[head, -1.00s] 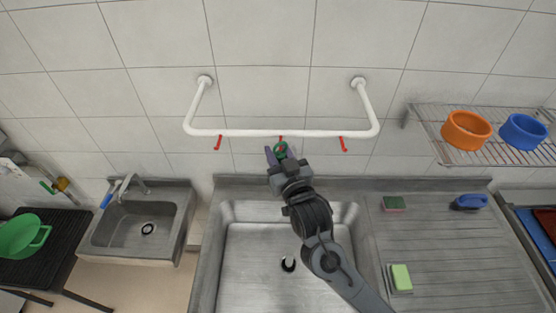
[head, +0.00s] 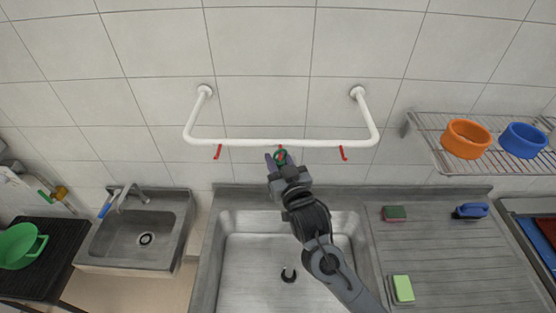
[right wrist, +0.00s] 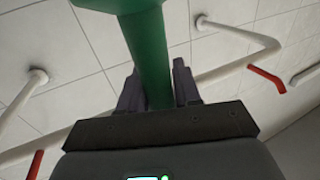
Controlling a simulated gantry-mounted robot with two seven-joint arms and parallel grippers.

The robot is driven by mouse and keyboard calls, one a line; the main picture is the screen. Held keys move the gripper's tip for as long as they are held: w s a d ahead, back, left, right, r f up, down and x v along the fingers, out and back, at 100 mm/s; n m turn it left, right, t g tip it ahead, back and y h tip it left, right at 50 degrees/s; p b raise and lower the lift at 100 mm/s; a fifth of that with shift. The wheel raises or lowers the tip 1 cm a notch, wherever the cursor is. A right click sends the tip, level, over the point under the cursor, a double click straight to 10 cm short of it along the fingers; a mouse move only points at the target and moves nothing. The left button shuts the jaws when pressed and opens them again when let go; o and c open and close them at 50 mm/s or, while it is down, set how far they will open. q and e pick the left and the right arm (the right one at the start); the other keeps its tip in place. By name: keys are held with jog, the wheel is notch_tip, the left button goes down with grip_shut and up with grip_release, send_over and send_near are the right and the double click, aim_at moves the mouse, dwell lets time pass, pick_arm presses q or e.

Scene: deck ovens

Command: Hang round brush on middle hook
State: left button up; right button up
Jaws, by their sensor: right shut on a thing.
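The round brush shows as a small green end (head: 279,157) at my right gripper in the head view. In the right wrist view its green handle (right wrist: 150,62) stands between the fingers; the rest is out of frame. My right gripper (head: 275,161) is shut on the handle just below the white rail (head: 250,142). The red middle hook (head: 282,149) is at the green end and partly hard to make out; I cannot tell whether they touch. The left hook (head: 217,152) and right hook (head: 343,153) are empty. My left gripper is not in view.
Below my right arm is a large sink (head: 255,265). On the drainboard at right lie sponges (head: 403,289) and a blue brush (head: 470,211). A wire shelf (head: 443,160) with orange (head: 466,138) and blue bowls (head: 522,140) is at the upper right.

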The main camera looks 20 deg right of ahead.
jog(key=o, duration=1.1)
jog(key=shift+s, duration=0.1)
jog(key=s+b, duration=0.3)
jog(key=s, duration=0.7)
jog(key=s+d+f+g+p, duration=0.1)
jog(key=s+f+g, duration=0.3)
jog(key=s+f, duration=0.3)
jog(key=s+d+f+n+g+p, duration=0.1)
jog(key=s+f+g, duration=0.4)
jog(key=s, duration=0.5)
jog(key=s+d+f+n+g+p, duration=0.1)
jog(key=s+d+f+g+p, duration=0.1)
jog(key=s+f+g, duration=0.3)
jog(key=shift+s+f+p, duration=0.7)
jog(key=shift+s+f, duration=1.15)
jog(key=shift+f, duration=0.3)
